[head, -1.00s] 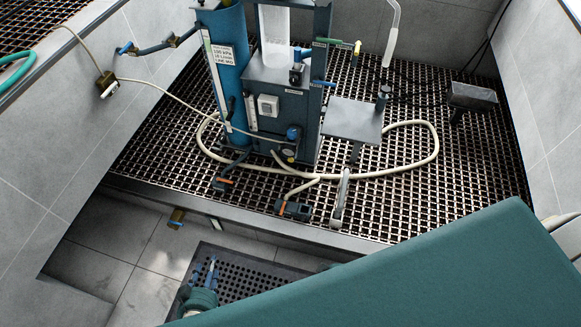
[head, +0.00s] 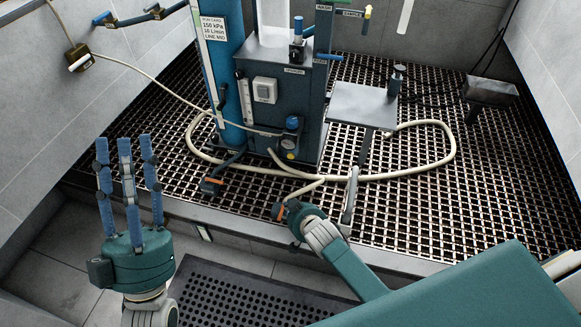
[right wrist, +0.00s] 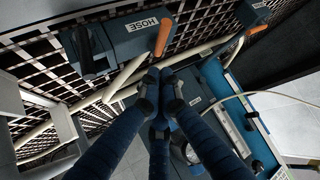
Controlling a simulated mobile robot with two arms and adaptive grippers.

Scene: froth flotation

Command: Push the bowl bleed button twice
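The blue and grey flotation machine (head: 282,100) stands on the grating. A small white box (head: 264,90) and a dark blue fitting with a yellow spot (head: 291,138) are on its front. I cannot tell which part is the bowl bleed button. My left gripper (head: 124,142) is raised at the lower left, its three fingers straight and apart, empty, clear of the machine. My right gripper shows from behind, below the machine, its fingers hidden. In the right wrist view its fingertips (right wrist: 157,80) lie close together near an orange handle; whether they touch anything is unclear.
Orange-handled hose valves (head: 211,185) sit low at the grating's front. A cream hose (head: 438,150) loops over the grating. A grey plate on a stand (head: 360,105) is right of the machine. A perforated black mat (head: 235,292) lies in front.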

